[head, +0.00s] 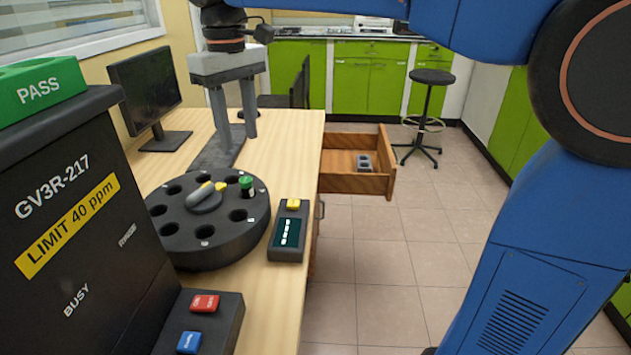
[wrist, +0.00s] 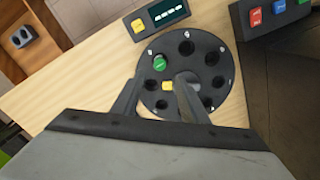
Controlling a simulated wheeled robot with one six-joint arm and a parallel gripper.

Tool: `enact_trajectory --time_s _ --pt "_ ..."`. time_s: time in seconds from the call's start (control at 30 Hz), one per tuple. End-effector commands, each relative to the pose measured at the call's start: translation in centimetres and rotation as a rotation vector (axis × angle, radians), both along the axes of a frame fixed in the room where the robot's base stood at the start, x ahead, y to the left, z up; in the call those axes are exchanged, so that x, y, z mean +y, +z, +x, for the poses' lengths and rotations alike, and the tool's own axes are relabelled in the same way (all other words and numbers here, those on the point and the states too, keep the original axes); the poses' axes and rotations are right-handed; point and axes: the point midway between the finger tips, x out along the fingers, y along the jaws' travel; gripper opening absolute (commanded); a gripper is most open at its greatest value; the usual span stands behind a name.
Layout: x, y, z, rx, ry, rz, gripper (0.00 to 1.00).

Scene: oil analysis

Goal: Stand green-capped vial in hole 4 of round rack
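The round rack (head: 195,248) is a dark disc on the wooden table, with a ring of holes and a raised centre bearing a yellow-tipped grey piece (head: 203,192). The green-capped vial (head: 246,187) stands upright in a hole on its right side in the head view. Its green cap (wrist: 159,62) also shows in the wrist view, at the upper left of the rack (wrist: 212,108). The other holes that show look empty. Hole numbers are too small to read. My gripper (head: 238,140) is open and empty above the table, beyond the rack; its fingers (wrist: 163,85) also show apart in the wrist view.
A small display device with a yellow button (head: 288,230) sits right of the rack. A black GV3R-217 analyzer (head: 75,215) and a red-and-blue button box (head: 225,320) stand in front. A monitor (head: 145,88) is behind. An open drawer (head: 350,182) holds a grey two-hole block (head: 363,162).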

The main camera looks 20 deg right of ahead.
Motion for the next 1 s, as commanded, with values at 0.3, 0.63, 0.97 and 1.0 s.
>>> enact_trajectory --time_s 0.3,0.63,0.97,1.0 --pt "-4.5 -1.1 -1.5 -0.039 -0.071 0.023 0.4" --pt "-15.2 -6.2 -7.3 -0.159 -0.272 0.077 0.4" --pt "-23.0 -13.8 -14.7 -0.29 -0.472 0.114 0.4" --pt "-23.7 -14.9 -15.6 -0.306 -0.494 0.117 0.4"
